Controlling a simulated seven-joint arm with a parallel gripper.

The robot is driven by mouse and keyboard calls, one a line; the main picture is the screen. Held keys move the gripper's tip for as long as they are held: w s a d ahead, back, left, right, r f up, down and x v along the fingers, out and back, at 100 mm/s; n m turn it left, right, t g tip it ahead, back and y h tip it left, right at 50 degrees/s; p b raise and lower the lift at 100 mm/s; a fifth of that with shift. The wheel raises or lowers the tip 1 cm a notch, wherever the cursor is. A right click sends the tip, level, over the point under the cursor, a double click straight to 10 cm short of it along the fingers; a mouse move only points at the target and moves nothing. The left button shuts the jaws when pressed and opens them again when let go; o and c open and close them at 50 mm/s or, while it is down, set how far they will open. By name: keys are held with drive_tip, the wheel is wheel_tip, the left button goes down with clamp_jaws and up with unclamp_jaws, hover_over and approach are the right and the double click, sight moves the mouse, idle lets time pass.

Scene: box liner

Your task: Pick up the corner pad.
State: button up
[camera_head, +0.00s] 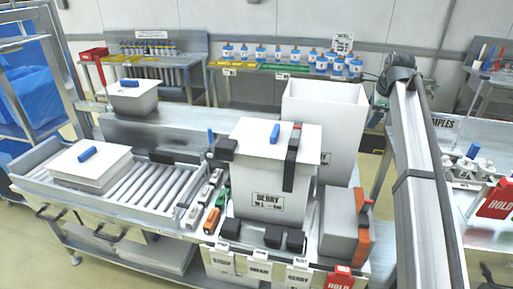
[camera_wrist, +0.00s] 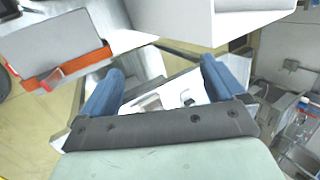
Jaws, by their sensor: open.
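Several small black blocks that look like corner pads stand by the white box labelled BERRY (camera_head: 266,190). Two of these black blocks (camera_head: 273,236) (camera_head: 295,240) sit side by side at its front right foot, and another black block (camera_head: 231,228) sits at its front left. I cannot tell which one is the corner pad meant. My gripper (camera_wrist: 160,85) shows in the wrist view with two blue fingers spread wide. It is open, with nothing held between the fingers. In the head view my gripper is not visible; only my arm shows at right.
A grey block with an orange strap (camera_head: 338,224) stands right of the BERRY box; it also shows in the wrist view (camera_wrist: 55,45). A tall white bin (camera_head: 325,115) stands behind. A roller conveyor (camera_head: 140,185) is at left. Red HOLD sign (camera_head: 496,201) is at right.

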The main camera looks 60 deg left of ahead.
drive_tip(key=s+a+r+g, duration=0.1)
drive_tip(key=s+a+g, duration=0.1)
drive_tip(key=s+a, duration=0.6)
drive_tip(key=s+a+r+g, duration=0.1)
drive_tip(key=s+a, duration=0.3)
drive_tip(key=s, duration=0.7)
drive_tip(key=g+h, duration=0.2)
drive_tip(key=g, duration=0.1)
approach(226, 142)
drive_tip(key=f, duration=0.2)
drive_tip(key=a+f, duration=0.1)
drive_tip(key=shift+s+f+n, duration=0.1)
drive_tip(key=shift+s+n, duration=0.2)
drive_tip(key=shift+s, duration=0.05)
drive_tip(key=shift+d+x, duration=0.15)
drive_tip(key=shift+x, duration=1.15)
drive_tip(key=shift+d+x, duration=0.1)
drive_tip(key=shift+x, duration=1.15)
drive_tip(key=shift+s, duration=0.1)
drive_tip(key=c, duration=1.1)
